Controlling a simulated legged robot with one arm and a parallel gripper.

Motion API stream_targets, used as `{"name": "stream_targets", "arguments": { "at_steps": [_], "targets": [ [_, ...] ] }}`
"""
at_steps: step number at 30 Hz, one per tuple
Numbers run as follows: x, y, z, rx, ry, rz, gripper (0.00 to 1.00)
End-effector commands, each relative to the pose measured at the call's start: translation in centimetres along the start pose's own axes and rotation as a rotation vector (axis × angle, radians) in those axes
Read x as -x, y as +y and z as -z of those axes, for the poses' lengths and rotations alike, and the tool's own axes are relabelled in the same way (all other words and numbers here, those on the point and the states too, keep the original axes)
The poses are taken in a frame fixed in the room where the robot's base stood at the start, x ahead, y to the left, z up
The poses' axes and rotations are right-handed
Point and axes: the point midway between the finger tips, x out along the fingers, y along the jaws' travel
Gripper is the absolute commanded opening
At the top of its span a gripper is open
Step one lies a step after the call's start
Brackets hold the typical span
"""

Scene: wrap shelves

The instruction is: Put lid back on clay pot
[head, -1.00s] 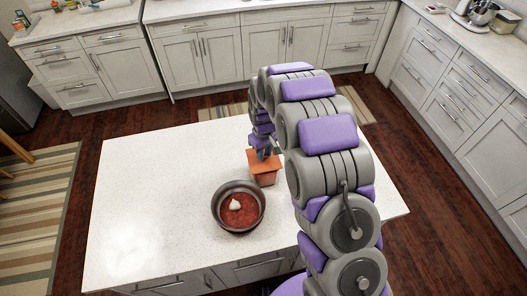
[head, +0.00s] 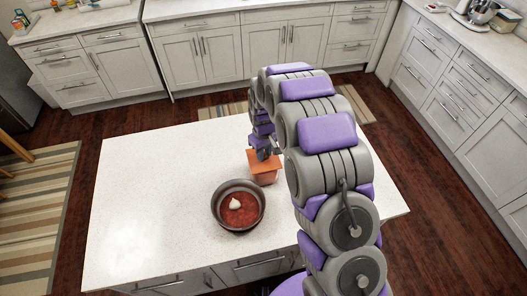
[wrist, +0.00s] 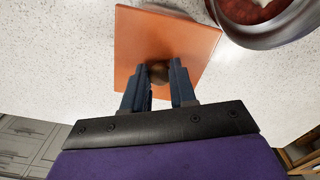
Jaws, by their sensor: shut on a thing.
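The square terracotta lid (wrist: 180,40) fills the middle of the wrist view, with a dark round knob (wrist: 159,75) between my fingers. My gripper (wrist: 161,70) is shut on this knob.
Cabinets and counters line the room behind and at right.

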Motion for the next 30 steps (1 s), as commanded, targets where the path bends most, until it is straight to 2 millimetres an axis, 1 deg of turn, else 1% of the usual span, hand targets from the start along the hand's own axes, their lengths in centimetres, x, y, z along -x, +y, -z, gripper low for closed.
{"name": "stream_targets", "arguments": {
  "at_steps": [9, 10, 18, 19, 24, 30],
  "targets": [
    [0.00, 0.01, 0.01, 0.000, 0.000, 0.000, 0.00],
    [0.00, 0.01, 0.01, 0.000, 0.000, 0.000, 0.28],
    [-0.01, 0.01, 0.01, 0.000, 0.000, 0.000, 0.54],
    [-0.01, 0.01, 0.01, 0.000, 0.000, 0.000, 0.56],
    [-0.01, 0.01, 0.01, 0.000, 0.000, 0.000, 0.57],
    [-0.02, 0.00, 0.01, 0.000, 0.000, 0.000, 0.76]
  ]
}}
